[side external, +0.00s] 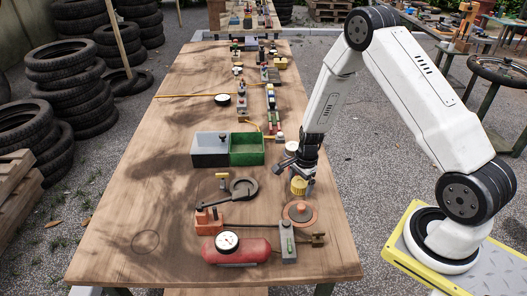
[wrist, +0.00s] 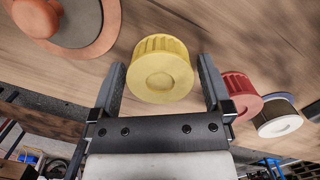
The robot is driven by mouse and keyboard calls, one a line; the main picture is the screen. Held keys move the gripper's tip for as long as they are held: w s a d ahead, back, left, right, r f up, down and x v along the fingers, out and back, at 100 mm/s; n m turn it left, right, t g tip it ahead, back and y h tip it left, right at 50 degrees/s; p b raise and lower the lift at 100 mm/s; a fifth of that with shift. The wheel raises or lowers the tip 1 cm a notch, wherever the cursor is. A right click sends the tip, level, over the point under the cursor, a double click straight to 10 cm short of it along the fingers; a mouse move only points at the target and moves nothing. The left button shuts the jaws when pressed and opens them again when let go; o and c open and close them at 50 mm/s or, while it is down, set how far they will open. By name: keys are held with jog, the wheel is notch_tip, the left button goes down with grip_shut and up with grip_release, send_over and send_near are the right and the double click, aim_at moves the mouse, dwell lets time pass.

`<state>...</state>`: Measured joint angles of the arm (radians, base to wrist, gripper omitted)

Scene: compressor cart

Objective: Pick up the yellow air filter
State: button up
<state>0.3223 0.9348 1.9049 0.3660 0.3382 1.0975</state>
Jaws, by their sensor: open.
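The yellow air filter (side external: 298,186) is a ribbed round cylinder standing on the wooden table, right of the middle in the side external view. In the wrist view the yellow air filter (wrist: 160,70) shows its round end with a recessed centre, between and just beyond my fingertips. My gripper (side external: 303,176) points down at the filter, and in the wrist view my gripper (wrist: 160,75) has its two fingers spread, one on each side of the filter. I see no clear contact between fingers and filter.
A red filter (wrist: 240,95) and a white-and-dark filter (wrist: 278,118) stand close by the right finger in the wrist view. An orange disc (side external: 300,214), a red tank (side external: 236,251) and a grey-green bin (side external: 246,149) are around. The table's left side is mostly clear.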

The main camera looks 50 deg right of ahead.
dwell(0.4)
jog(key=c, duration=1)
jog(key=shift+r, duration=0.2)
jog(key=shift+c, duration=0.2)
jog(key=shift+r, duration=0.9)
jog(key=s+a+r, duration=0.3)
jog(key=s+r, duration=0.7)
jog(key=s, duration=0.3)
jog(key=shift+s+r, duration=0.35)
jog(key=shift+r, duration=0.05)
jog(key=shift+w, duration=0.1)
